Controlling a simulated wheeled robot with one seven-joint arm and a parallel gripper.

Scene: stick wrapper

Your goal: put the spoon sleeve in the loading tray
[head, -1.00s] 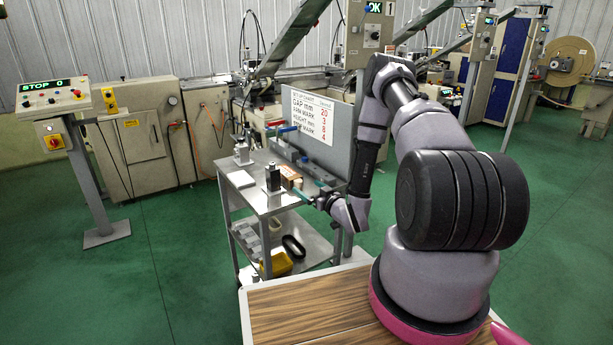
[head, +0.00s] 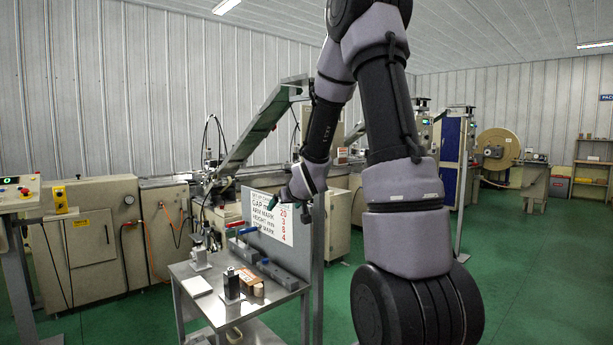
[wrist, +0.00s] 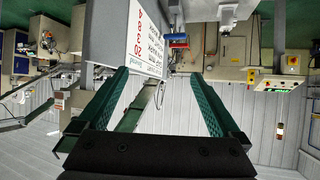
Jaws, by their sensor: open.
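My gripper (head: 270,192) is raised above the cart, in front of the upper part of the sign board. In the wrist view its two green fingers (wrist: 160,78) are wide apart with nothing between them. I cannot clearly make out a spoon sleeve; a small brown box-like item (head: 251,283) lies on the cart top, below my gripper and apart from it. I cannot tell which part is the loading tray.
The metal cart (head: 284,297) also carries a dark block (head: 231,287), a white pad (head: 196,285) and grey fixtures with red and blue handles. The sign board (head: 268,215) stands at its back edge. Machines (head: 90,235) line the wall. Green floor is clear at right.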

